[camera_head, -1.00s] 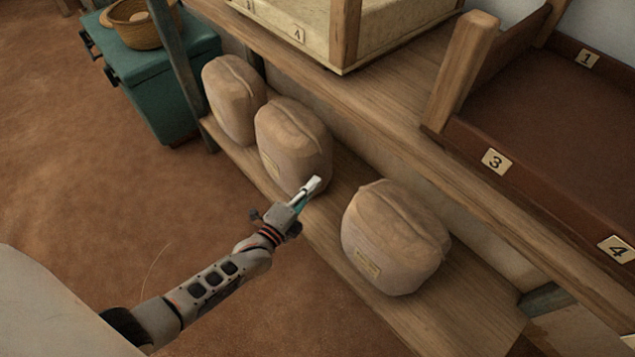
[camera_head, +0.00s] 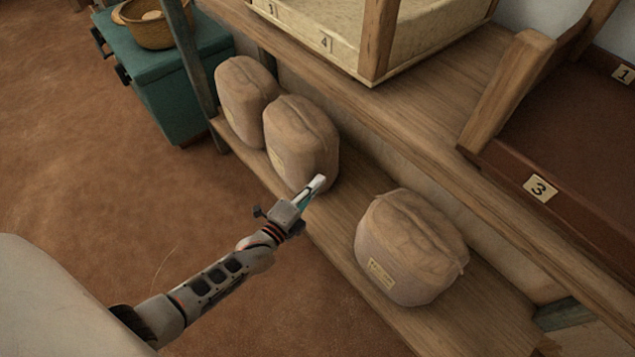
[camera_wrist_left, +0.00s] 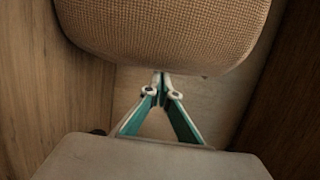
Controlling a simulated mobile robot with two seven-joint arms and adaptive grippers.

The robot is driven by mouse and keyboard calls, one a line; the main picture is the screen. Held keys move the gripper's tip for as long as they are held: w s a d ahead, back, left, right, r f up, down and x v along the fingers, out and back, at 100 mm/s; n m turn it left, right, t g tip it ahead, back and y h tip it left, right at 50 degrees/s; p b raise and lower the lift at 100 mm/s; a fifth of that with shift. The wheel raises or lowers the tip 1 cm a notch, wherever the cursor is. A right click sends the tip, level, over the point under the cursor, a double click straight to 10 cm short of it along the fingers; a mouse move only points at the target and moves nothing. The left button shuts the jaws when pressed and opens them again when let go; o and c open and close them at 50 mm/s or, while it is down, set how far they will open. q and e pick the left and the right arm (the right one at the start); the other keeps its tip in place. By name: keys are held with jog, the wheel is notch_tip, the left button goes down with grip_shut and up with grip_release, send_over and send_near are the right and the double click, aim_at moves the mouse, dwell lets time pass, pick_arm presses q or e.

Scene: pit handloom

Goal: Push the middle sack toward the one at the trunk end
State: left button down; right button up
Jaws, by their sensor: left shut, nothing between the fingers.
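Three tan cloth sacks stand on the low wooden shelf. The trunk-end sack (camera_head: 246,98) is at the far left near the teal trunk (camera_head: 180,90). The middle sack (camera_head: 300,135) stands close beside it, overlapping it in view; I cannot tell if they touch. The third sack (camera_head: 410,245) is apart at the right. My left gripper (camera_head: 318,184) is shut and empty, its tips at the lower right side of the middle sack. In the left wrist view, woven sack cloth (camera_wrist_left: 160,30) fills the top, right at the shut teal fingers (camera_wrist_left: 160,78); contact is likely but hard to confirm.
The lower shelf (camera_head: 335,225) is bare between the middle and third sacks. An upper wooden shelf (camera_head: 420,130) overhangs behind them, bearing a pale box and a brown numbered tray. A post (camera_head: 190,60) stands by the trunk. A basket (camera_head: 155,25) sits on the trunk.

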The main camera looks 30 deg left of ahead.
pick_arm(q)
jog(key=s+a, duration=0.1)
jog(key=s, duration=1)
jog(key=shift+s, duration=0.4)
